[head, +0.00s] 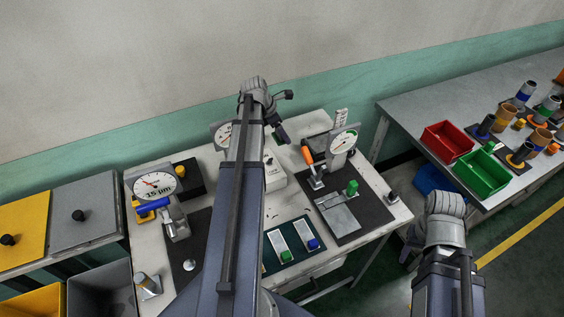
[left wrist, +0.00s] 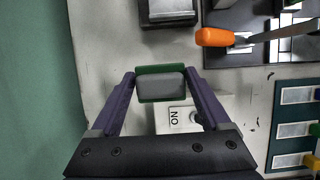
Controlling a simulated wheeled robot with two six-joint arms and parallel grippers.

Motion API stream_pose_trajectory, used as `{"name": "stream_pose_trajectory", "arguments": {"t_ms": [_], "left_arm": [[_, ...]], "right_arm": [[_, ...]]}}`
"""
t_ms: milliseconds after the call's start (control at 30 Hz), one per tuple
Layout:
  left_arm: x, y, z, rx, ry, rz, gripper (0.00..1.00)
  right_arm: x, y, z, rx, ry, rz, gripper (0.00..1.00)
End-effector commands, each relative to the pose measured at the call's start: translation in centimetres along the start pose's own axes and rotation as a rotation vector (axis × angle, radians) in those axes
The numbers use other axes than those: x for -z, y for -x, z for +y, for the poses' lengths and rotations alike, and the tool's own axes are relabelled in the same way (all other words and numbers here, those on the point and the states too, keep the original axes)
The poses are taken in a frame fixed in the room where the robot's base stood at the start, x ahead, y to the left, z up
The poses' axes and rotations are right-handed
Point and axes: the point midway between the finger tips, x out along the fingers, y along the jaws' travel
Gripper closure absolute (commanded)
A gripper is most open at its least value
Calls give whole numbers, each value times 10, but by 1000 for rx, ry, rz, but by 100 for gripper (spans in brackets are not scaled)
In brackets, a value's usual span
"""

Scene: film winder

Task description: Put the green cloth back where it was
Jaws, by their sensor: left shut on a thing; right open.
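My left gripper (left wrist: 160,80) is shut on a green thing with a grey block-like face, which I take to be the green cloth (left wrist: 160,69). It holds it between both fingertips above the table, near a white box (left wrist: 182,119) marked ON. In the head view my left gripper (head: 281,132) hangs over the back of the bench, and the cloth cannot be made out there. My right arm shows at the lower right of the head view, but its fingers do not show.
The bench (head: 384,213) carries dial gauges (head: 154,186) (head: 343,142), an orange-handled lever (head: 308,157) and a dark panel (head: 296,262) with coloured knobs. A side table at right holds red (head: 447,141) and green (head: 483,174) bins and several cylinders. A wall stands behind.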

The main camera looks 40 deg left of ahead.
Motion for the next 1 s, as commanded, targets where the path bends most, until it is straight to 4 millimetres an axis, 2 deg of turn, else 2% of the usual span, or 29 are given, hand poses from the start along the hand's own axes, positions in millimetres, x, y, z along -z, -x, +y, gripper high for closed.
{"name": "stream_pose_trajectory", "arguments": {"t_ms": [233,333,700,1000], "left_arm": [[2,-4,0,0,0,0,80],[5,-11,0,0,0,0,80],[25,-60,0,0,0,0,80],[27,-65,0,0,0,0,80]], "right_arm": [[0,-4,0,0,0,0,50],[1,-12,-1,0,0,0,50],[4,-64,-6,0,-1,0,50],[4,-70,-7,0,0,0,50]]}}
